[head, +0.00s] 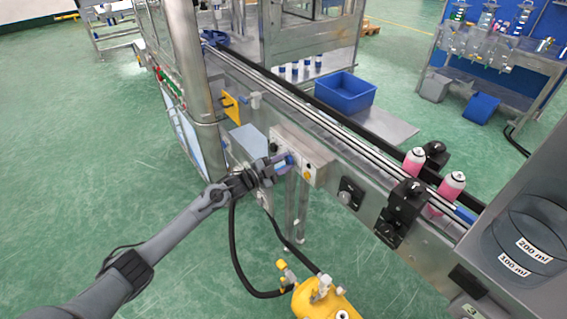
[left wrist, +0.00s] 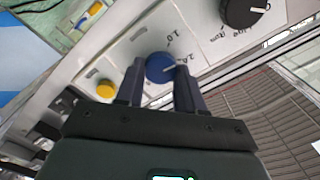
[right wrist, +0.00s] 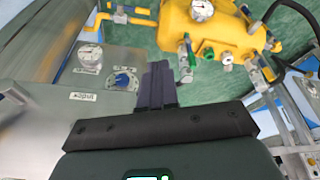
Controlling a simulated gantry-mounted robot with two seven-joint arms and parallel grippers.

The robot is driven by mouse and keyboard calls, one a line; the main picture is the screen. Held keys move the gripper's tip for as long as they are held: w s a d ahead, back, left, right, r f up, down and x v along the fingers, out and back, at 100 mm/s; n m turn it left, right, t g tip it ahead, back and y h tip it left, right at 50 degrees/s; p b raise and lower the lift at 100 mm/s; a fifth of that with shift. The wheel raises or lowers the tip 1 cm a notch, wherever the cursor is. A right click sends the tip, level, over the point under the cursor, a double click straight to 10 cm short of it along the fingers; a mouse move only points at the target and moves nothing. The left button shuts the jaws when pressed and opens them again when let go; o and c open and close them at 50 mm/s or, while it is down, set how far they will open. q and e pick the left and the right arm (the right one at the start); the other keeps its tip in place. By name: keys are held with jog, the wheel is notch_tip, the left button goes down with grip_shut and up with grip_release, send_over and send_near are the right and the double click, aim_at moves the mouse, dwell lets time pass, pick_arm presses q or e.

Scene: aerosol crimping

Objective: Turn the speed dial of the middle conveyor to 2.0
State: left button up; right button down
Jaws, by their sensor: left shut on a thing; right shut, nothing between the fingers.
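The blue speed dial (left wrist: 158,66) sits on the pale control panel (left wrist: 128,52), between the fingers of my left gripper (left wrist: 160,78). The fingers are shut on its sides. Its white pointer line aims right, close to the printed 2.0 mark; 1.0 is printed higher up. In the head view, my left gripper (head: 279,162) reaches the control box (head: 309,165) on the side of the middle conveyor (head: 332,128), and mostly hides the dial. My right gripper (right wrist: 160,84) is shut and empty in the right wrist view.
A black knob (left wrist: 243,10) and a yellow button (left wrist: 106,89) flank the dial on the panel. Pink cans (head: 413,161) stand on the conveyor. A blue bin (head: 345,92) stands behind it. A yellow tank (head: 325,300) stands on the floor below; another blue knob (right wrist: 123,79) is near my right gripper.

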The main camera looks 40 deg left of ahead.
pick_arm(q)
jog(key=shift+m, duration=2)
jog(key=o, duration=1)
jog(key=shift+o, duration=0.2)
